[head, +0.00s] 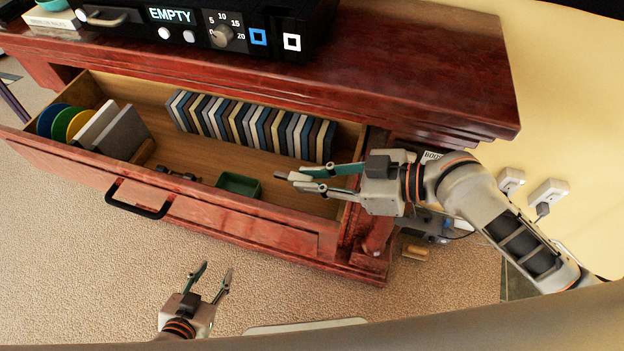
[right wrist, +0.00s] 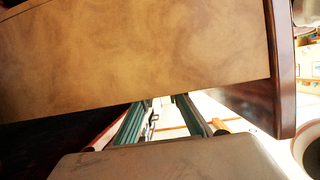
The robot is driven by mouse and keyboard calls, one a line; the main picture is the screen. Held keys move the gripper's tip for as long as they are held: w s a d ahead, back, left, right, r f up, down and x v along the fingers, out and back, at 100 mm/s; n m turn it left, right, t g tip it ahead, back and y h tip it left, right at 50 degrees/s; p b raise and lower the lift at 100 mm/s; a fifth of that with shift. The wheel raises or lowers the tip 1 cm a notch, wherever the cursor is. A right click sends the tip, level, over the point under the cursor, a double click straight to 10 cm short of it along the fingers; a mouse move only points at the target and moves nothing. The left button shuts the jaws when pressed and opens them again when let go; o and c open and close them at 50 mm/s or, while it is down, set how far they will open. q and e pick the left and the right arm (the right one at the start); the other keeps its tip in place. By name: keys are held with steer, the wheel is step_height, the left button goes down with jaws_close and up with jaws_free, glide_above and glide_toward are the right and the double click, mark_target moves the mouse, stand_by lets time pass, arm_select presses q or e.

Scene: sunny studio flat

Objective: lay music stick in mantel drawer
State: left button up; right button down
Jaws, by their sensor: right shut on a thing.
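The mantel drawer (head: 190,207) is pulled open under the red-brown mantel top (head: 420,75). My right gripper (head: 305,178) reaches in from the right over the drawer's right end. It is shut on the music stick (head: 296,176), a small pale grey stick with a darker end, which points left above the drawer's inside. In the right wrist view the fingers (right wrist: 165,120) show beyond a brown panel, and I cannot make out the stick there. My left gripper (head: 216,270) is open and empty, low over the carpet in front of the drawer.
The drawer holds a row of cases (head: 250,128), coloured discs (head: 62,122), a green tray (head: 238,184) and a small dark item (head: 176,173). Bare drawer floor (head: 190,152) shows between them. A black device (head: 215,30) stands on the mantel top.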

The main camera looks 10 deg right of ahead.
steer(key=shift+f, duration=0.5)
steer(key=shift+r, duration=0.1)
